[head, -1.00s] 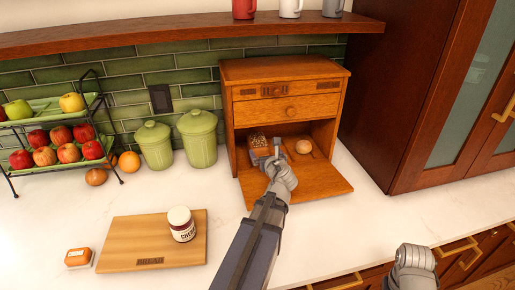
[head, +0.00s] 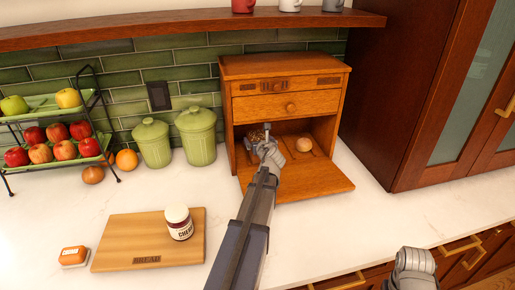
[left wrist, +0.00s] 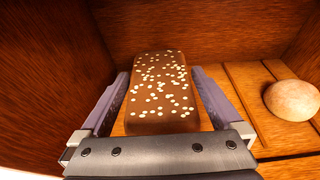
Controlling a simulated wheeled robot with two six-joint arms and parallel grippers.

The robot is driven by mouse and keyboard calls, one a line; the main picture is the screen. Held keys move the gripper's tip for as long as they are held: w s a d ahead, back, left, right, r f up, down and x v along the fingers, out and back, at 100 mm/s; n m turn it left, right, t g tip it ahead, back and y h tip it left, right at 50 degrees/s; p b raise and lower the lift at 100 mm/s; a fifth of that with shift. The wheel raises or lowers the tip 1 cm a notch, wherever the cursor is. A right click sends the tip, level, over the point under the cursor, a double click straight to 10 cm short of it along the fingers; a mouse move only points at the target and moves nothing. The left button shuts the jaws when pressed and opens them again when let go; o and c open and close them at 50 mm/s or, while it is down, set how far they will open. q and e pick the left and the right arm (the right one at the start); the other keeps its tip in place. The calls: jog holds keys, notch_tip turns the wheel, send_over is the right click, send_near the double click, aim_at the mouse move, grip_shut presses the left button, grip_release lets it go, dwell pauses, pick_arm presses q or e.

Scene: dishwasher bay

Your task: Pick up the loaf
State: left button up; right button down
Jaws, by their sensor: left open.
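The loaf is dark brown with pale seeds on top. It lies inside the open wooden bread box (head: 329,178) and fills the middle of the left wrist view (left wrist: 161,88). In the head view my left gripper (head: 258,138) reaches into the box and mostly hides the loaf. In the left wrist view its two fingers (left wrist: 159,108) stand open, one on each side of the loaf. I cannot tell whether they touch it. My right arm shows at the lower right (head: 412,265), but its fingertips are not visible.
A round bun (head: 303,144) sits to the right of the loaf in the box, also in the left wrist view (left wrist: 292,100). The box walls and drawer (head: 287,107) surround my left gripper closely. A cutting board (head: 130,240) with a jar (head: 179,222) stands in front left.

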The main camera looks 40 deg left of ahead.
pick_arm(q)
jog(key=shift+w+a+f, duration=0.1)
jog(key=shift+w+a, duration=0.05)
jog(key=shift+a, duration=0.1)
jog(key=shift+c, duration=0.7)
jog(key=c, duration=1.2)
jog(key=shift+c, duration=0.2)
jog(key=shift+s+d+r+p, duration=0.2)
jog(key=shift+d+r+p, duration=0.05)
jog(key=shift+r+p, duration=0.2)
jog(key=r+p+v, duration=0.3)
jog(key=p+v, duration=0.4)
jog(key=v, duration=0.8)
jog(key=shift+w+a, duration=0.3)
